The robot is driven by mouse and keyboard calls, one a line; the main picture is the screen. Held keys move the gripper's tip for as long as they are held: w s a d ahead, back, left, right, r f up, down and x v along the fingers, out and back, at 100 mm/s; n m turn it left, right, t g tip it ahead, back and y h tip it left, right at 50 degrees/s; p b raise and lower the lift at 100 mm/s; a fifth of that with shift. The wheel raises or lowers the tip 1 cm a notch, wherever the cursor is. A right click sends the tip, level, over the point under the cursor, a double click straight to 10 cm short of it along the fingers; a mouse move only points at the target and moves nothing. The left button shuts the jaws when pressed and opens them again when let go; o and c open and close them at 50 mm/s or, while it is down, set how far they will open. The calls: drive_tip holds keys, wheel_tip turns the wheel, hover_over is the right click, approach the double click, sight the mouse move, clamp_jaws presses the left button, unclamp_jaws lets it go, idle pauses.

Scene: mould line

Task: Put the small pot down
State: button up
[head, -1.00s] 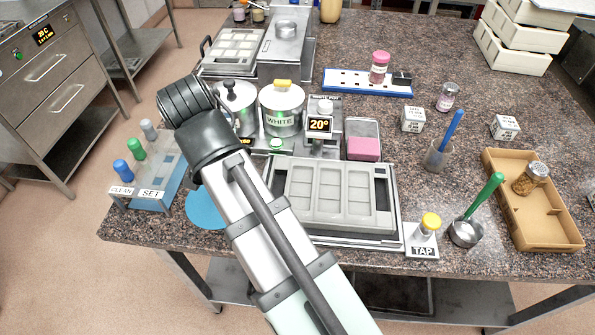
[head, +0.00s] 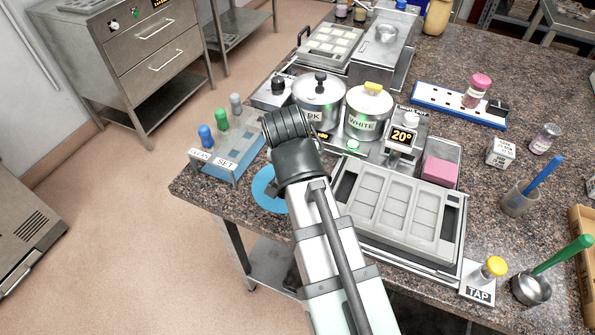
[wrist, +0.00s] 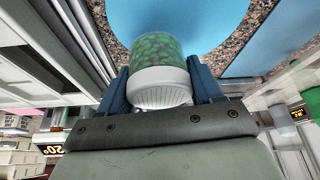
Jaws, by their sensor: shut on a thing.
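The small pot, a clear jar (wrist: 155,50) with green contents and a ribbed white lid, sits between the two blue fingers of my gripper (wrist: 158,78) in the wrist view. The fingers are shut on it at the lid end. Its far end points at a round blue mat (wrist: 185,18). I cannot tell whether the pot touches the mat. In the head view the mat (head: 265,190) lies at the table's left front edge, partly covered by my arm. The pot and fingers are hidden there behind my arm.
The blue SET rack (head: 232,150) with coloured-topped tools stands left of the mat. A grey mould tray (head: 398,212) lies to its right. The table edge is close in front.

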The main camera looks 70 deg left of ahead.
drive_tip(key=shift+f, duration=1.55)
drive_tip(key=shift+f, duration=0.1)
drive_tip(key=o, duration=1.2)
drive_tip(key=shift+o, duration=0.2)
drive_tip(key=v, duration=1.2)
